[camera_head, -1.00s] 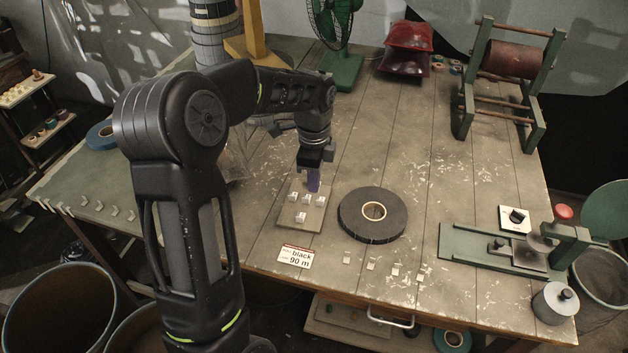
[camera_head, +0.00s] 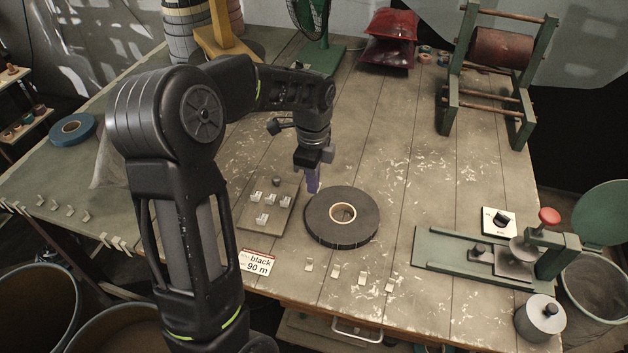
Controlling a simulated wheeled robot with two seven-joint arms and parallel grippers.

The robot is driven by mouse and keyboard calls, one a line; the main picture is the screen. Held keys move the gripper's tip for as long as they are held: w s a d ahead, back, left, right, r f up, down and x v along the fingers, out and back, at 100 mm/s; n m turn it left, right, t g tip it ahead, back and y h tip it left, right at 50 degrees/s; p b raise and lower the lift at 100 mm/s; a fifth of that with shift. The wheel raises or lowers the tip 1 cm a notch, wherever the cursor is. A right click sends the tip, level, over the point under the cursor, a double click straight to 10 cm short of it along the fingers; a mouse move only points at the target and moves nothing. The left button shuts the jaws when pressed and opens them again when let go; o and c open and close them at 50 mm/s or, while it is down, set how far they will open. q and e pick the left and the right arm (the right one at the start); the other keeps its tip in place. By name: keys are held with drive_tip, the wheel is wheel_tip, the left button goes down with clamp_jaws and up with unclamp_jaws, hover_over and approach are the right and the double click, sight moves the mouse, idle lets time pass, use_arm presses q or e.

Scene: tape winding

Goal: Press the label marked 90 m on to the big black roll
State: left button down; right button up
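The big black roll (camera_head: 318,225) lies flat on the table, with a pale core ring (camera_head: 342,213) at its centre. A small board (camera_head: 282,220) left of the roll bears several small white labels (camera_head: 262,218) and a grey peg (camera_head: 277,181). Their print is too small to read. A card (camera_head: 257,262) reading "black 90 m" lies at the table's front edge. My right gripper is out of view.
Several small pale tabs (camera_head: 335,271) lie in front of the roll.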

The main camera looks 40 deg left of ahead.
use_arm(q)
drive_tip(key=b, duration=0.4)
hover_over(314, 210)
drive_tip(key=shift+s+f, duration=0.15)
drive_tip(key=shift+f, duration=2.05)
drive_tip(key=shift+f+b, duration=0.35)
drive_tip(key=shift+f, duration=0.7)
drive_tip(key=shift+f, duration=0.35)
drive_tip(key=c, duration=2.2)
unclamp_jaws()
drive_tip(key=c, duration=1.6)
unclamp_jaws()
drive_tip(key=shift+c, duration=0.2)
drive_tip(key=shift+o, duration=0.3)
drive_tip(key=o, duration=0.3)
drive_tip(key=shift+r, duration=0.15)
drive_tip(key=shift+r+p, duration=2.3)
drive_tip(key=shift+r, duration=0.6)
